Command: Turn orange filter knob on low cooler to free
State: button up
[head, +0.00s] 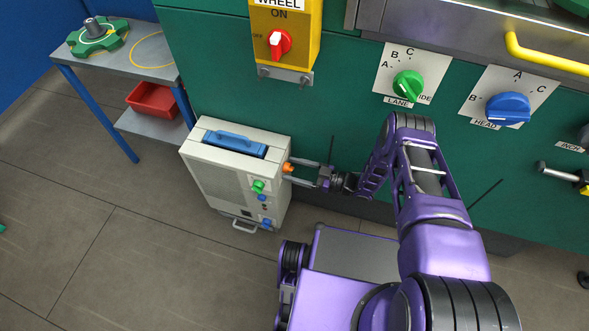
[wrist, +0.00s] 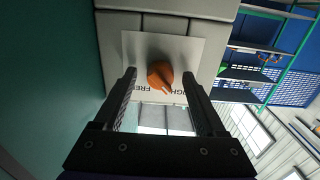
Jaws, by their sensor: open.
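The orange filter knob (head: 288,167) is on the right side of the low cooler (head: 222,187), a beige box on the floor with a blue handle on top. In the wrist view the orange knob (wrist: 160,75) sits on a white label plate (wrist: 200,55). The plate's lettering is partly readable, with "FRE" at its lower left and "IGH" at its lower right. A pale pointer mark on the knob points toward the lower right, between the words. My gripper (head: 292,173) is open, and its fingers (wrist: 160,78) stand on either side of the knob. Contact cannot be told.
The green machine front (head: 345,130) stands close behind the gripper, with a green knob (head: 408,85) and a blue knob (head: 508,108) above. The cooler's front has a green knob (head: 258,186). A table (head: 150,65) with a red bin (head: 152,99) stands left. Floor in front is clear.

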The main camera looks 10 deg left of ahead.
grip_shut()
dwell(0.3)
jog(key=shift+m, duration=0.4)
jog(key=shift+s+m, duration=0.15)
jog(key=shift+m, duration=8.45)
